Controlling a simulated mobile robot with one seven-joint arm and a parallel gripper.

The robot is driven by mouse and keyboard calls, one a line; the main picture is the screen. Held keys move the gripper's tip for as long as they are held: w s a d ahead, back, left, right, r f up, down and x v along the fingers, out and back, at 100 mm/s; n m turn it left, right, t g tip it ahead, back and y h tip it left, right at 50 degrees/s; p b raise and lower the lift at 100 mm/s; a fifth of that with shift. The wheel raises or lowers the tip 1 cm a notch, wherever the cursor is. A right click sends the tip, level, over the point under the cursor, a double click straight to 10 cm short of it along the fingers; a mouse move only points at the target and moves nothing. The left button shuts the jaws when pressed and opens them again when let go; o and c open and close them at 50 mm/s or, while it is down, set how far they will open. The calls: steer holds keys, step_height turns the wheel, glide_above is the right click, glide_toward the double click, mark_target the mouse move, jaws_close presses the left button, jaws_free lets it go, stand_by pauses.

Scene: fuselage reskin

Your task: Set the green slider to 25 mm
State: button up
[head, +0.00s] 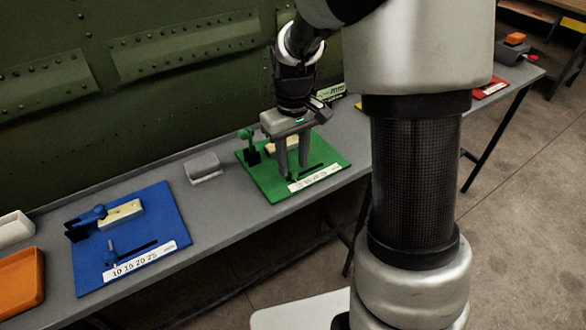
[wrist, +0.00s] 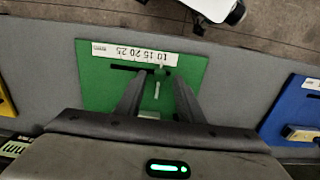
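The green board (head: 262,178) lies on the bench in the middle of the head view. Its printed scale (head: 315,178) runs along the near edge, beside a dark slot. The wrist view shows the same board upside down, with the scale strip (wrist: 135,53) marked 10, 15, 20, 25. The small green slider (wrist: 162,72) stands near the 10 end of the slot (wrist: 126,68). My gripper (wrist: 163,76) points down over the board, its two fingers apart, one on each side of the slider. I cannot tell whether either finger touches it.
A green clamp (head: 248,143) stands at the board's back left. A blue board (head: 150,265) with its own clamp and slider lies to the left. A grey block (head: 203,168) sits between the boards. An orange tray (head: 22,280) is at far left. The green fuselage panel (head: 130,100) rises behind the bench.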

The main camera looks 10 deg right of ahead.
mark_target(319, 166)
steer(key=shift+f, duration=1.05)
jaws_close()
steer(key=shift+w+d+p, duration=0.2)
steer(key=shift+w+d, duration=0.2)
steer(key=shift+d, duration=0.8)
steer(key=shift+w+d+p, duration=0.15)
steer(key=shift+w+d, duration=0.25)
steer(key=shift+d, duration=0.85)
steer(key=shift+w+d+p, duration=0.2)
steer(key=shift+w+d, duration=0.2)
steer(key=shift+d, duration=0.8)
jaws_free()
steer(key=shift+d, duration=0.15)
